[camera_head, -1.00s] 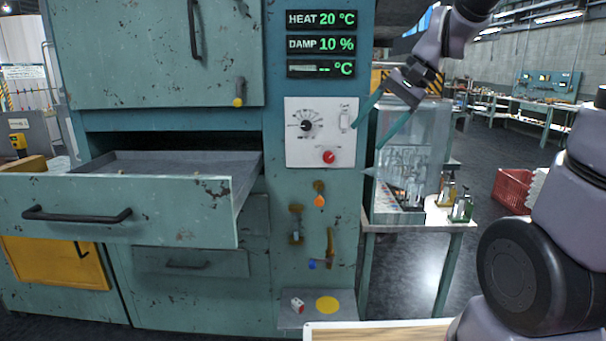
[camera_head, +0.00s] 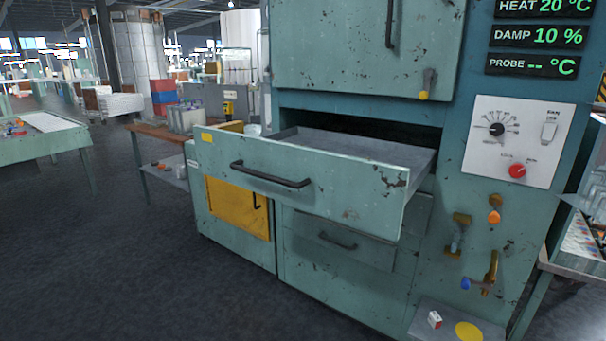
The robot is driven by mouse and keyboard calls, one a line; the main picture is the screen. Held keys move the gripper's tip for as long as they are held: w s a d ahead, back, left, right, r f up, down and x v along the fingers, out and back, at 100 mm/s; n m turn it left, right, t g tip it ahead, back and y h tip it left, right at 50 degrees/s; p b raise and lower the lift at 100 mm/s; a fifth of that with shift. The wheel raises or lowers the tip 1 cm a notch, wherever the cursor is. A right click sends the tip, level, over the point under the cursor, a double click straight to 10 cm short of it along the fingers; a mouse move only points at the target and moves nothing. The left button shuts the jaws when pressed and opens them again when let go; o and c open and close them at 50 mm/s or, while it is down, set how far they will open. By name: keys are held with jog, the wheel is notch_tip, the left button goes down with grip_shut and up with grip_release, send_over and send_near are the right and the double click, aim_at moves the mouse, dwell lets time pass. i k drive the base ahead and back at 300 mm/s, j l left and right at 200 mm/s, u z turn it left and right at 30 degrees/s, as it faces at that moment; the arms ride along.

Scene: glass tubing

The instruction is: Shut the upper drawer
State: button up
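The upper drawer (camera_head: 350,196) is pulled well out of the teal oven cabinet. Its front is worn teal metal with a black bar handle (camera_head: 271,176), and its grey tray (camera_head: 352,147) looks empty. A dark gap shows above it inside the cabinet. The lower drawer (camera_head: 340,237) below it looks flush with the cabinet. My gripper and arm are out of view now, so nothing of mine is seen touching the drawer.
A yellow panel (camera_head: 238,207) is on the cabinet's lower left. A control panel (camera_head: 517,140) and several valves are on the right. A small shelf (camera_head: 435,336) sticks out at the bottom. The floor (camera_head: 130,260) in front and to the left is clear.

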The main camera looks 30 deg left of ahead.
aim_at(365, 184)
jog(key=u, duration=1.7)
jog(key=i+j, duration=0.15)
jog(key=j, duration=0.25)
jog(key=i+j, duration=0.15)
jog(key=j, duration=0.25)
